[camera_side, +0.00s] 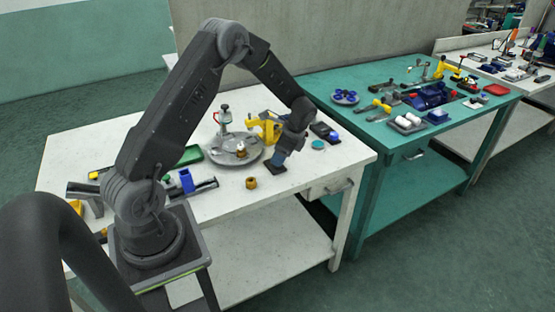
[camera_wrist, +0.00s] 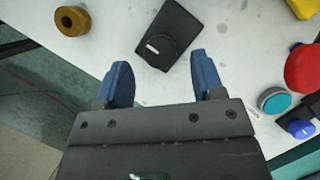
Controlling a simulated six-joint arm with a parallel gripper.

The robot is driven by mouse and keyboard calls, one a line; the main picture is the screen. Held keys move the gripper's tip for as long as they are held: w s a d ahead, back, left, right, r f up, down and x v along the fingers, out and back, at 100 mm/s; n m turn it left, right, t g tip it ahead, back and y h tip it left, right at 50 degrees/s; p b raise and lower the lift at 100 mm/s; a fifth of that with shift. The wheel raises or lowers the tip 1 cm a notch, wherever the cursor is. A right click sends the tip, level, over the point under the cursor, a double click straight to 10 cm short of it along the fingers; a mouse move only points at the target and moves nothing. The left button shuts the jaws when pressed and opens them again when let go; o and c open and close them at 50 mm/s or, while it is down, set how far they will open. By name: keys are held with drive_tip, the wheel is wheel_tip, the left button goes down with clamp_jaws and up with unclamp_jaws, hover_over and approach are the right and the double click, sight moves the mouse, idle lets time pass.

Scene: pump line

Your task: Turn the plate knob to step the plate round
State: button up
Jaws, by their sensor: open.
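The plate knob (camera_wrist: 160,48) is a round black knob with a white mark on a black rectangular box (camera_wrist: 178,18). In the wrist view it lies just beyond and between my fingertips. My gripper (camera_wrist: 160,60) is open, with its two blue fingers apart and nothing held. In the side view my gripper (camera_side: 278,160) points down over the black box (camera_side: 275,169) near the bench's front right; it hides the knob there. Contact with the knob cannot be told. The round grey plate (camera_side: 222,158) lies on the white bench to the left, with a small brass part (camera_side: 241,152) on it.
A brass ring (camera_wrist: 72,20) stands left of the box. A red round part (camera_wrist: 303,68), a teal disc (camera_wrist: 274,100) and a blue part (camera_wrist: 301,129) lie right. The bench front edge is close.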

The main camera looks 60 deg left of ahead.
drive_tip(key=shift+x, duration=1.45)
drive_tip(key=c, duration=0.9)
